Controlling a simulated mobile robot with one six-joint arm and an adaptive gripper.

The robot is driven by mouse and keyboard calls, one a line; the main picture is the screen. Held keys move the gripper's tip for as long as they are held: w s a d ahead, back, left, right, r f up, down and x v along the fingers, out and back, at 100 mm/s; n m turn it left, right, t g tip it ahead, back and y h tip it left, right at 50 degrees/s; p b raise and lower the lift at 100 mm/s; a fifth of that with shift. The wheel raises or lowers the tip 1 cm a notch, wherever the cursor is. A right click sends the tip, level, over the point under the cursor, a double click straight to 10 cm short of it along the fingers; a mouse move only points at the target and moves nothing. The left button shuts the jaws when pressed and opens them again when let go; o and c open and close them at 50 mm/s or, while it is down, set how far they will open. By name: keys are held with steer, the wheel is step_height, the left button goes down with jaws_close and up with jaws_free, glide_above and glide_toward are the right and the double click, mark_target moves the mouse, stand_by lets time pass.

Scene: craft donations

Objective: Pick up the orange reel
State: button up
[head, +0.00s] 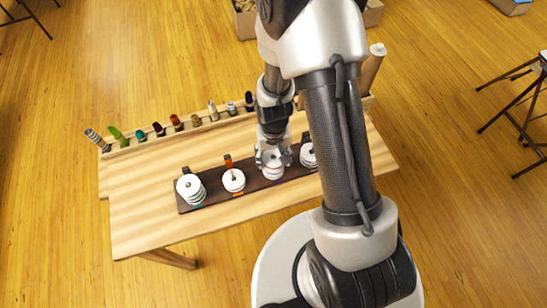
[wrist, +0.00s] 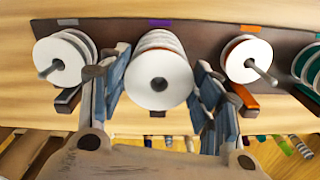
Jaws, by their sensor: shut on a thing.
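The orange reel (head: 233,181) has white flanges with a little orange at its rim. It sits on a post on the dark board, between an orange tag and an orange mark; it also shows right of centre in the wrist view (wrist: 240,53). My gripper (head: 273,156) is not on it but one place to its right in the head view. In the wrist view my gripper (wrist: 160,92) is shut on a different white reel (wrist: 159,84), in line with a purple mark (wrist: 159,22). No post shows in this reel's hole. I cannot tell whether it is lifted.
The dark board (head: 213,190) lies on a wooden table (head: 150,220). A white reel (head: 190,190) stands at its left end, another (head: 308,154) right of my gripper. A rack (head: 160,140) of several coloured spools lines the table's back edge. The front strip is clear.

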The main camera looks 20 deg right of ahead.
mark_target(273, 160)
step_height(273, 160, up, 18)
steer(key=p, duration=0.5)
steer(key=shift+r, duration=0.15)
